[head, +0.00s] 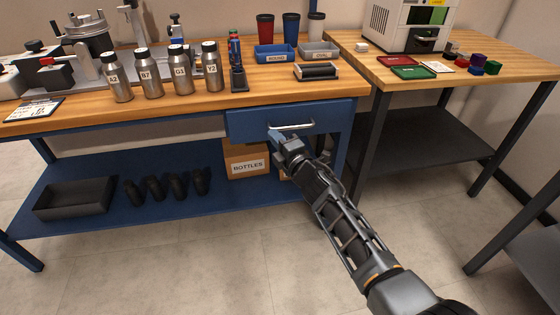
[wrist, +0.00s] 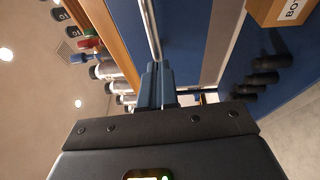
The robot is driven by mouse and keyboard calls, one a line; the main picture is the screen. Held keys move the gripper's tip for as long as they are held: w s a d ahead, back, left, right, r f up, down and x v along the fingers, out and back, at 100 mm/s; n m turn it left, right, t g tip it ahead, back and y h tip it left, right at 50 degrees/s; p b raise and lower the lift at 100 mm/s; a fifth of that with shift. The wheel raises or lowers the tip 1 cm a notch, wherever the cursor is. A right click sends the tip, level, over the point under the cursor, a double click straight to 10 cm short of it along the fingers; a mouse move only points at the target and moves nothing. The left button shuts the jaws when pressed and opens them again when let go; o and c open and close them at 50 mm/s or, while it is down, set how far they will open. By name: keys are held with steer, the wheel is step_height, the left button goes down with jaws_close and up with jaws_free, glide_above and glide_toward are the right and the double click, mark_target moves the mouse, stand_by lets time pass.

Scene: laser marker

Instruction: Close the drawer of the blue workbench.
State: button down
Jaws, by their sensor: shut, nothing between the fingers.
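The blue workbench (head: 70,140) has a wood top, and its blue drawer (head: 330,117) sits under the right part of that top. The drawer front looks close to the bench's front edge; I cannot tell whether a small gap is left. Its silver bar handle (head: 291,126) also shows in the wrist view (wrist: 150,28). My gripper (head: 282,138) is shut and empty, in front of the drawer just below the handle. In the wrist view the closed fingers (wrist: 157,72) point at the drawer front, with their tips by the handle; contact is unclear.
Several metal bottles (head: 180,70) and a black holder (head: 238,78) stand on the bench top. A cardboard box (head: 246,160) and a black bin (head: 75,198) are on the lower shelf. A second table (head: 480,72) adjoins at the right. The floor in front is clear.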

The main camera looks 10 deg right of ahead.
steer(key=w, duration=0.1)
steer(key=w+b, duration=0.1)
steer(key=w, duration=0.1)
steer(key=shift+r+b, duration=0.25)
steer(key=shift+b, duration=0.05)
